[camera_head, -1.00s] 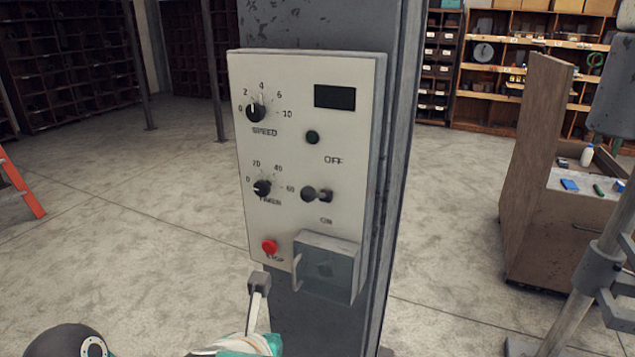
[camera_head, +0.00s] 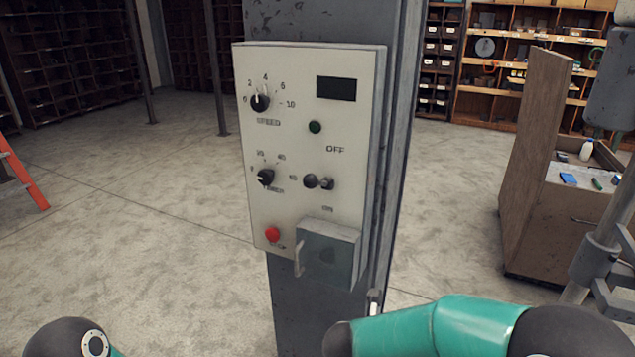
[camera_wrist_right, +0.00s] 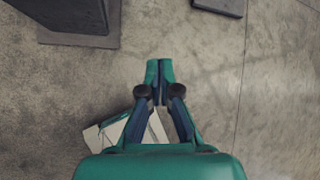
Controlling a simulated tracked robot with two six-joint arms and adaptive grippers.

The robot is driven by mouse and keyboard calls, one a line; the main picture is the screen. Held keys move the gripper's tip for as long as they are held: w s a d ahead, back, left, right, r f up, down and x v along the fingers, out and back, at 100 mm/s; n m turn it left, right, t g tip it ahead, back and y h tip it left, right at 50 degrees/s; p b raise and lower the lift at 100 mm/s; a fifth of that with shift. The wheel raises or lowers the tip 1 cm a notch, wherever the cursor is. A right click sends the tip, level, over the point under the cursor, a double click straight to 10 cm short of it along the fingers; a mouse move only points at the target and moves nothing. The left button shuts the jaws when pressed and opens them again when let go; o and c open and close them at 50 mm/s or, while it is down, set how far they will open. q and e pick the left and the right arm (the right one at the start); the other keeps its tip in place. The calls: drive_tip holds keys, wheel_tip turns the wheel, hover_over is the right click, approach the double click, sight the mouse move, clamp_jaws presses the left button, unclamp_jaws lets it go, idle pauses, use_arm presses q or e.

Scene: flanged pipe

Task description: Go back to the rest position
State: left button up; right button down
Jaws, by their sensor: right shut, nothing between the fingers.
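My right gripper (camera_wrist_right: 159,82) shows in the right wrist view with its teal and dark fingers together and nothing between them. It hangs above the concrete floor, apart from everything seen there. In the head view my teal right arm lies across the bottom right, and its gripper cannot be made out. Only a dark joint of my left arm shows at the bottom left of the head view; the left gripper is out of view.
A control panel (camera_head: 345,105) with knobs, a red button (camera_head: 272,234) and a clear cover (camera_head: 330,255) is fixed to a grey post (camera_head: 300,315). A wooden bench (camera_head: 565,215) stands at right, shelves (camera_head: 500,70) behind. An orange ladder (camera_head: 22,172) is at left. Floor between is open.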

drive_tip(key=s+d+f+n+y, duration=0.1)
drive_tip(key=s+d+f+n, duration=0.1)
drive_tip(key=d+f+n, duration=0.3)
drive_tip(key=s+d+f+n+g+y, duration=0.1)
drive_tip(key=s+d+f+n, duration=0.2)
drive_tip(key=f, duration=0.5)
drive_tip(key=s+d+f+n, duration=0.2)
drive_tip(key=f+n, duration=0.3)
drive_tip(key=f, duration=0.1)
drive_tip(key=s+a+f+n+g+y, duration=0.2)
drive_tip(key=s+a+n, duration=0.4)
drive_tip(key=n, duration=0.5)
drive_tip(key=s+a+f+n+g+y, duration=0.1)
drive_tip(key=s+a+n+g+y, duration=0.1)
drive_tip(key=s+a+n+y, duration=0.3)
drive_tip(key=s+n, duration=0.3)
drive_tip(key=n, duration=0.4)
drive_tip(key=shift+a+f+n+y, duration=0.3)
drive_tip(key=shift+a+f, duration=0.05)
drive_tip(key=shift+s, duration=0.1)
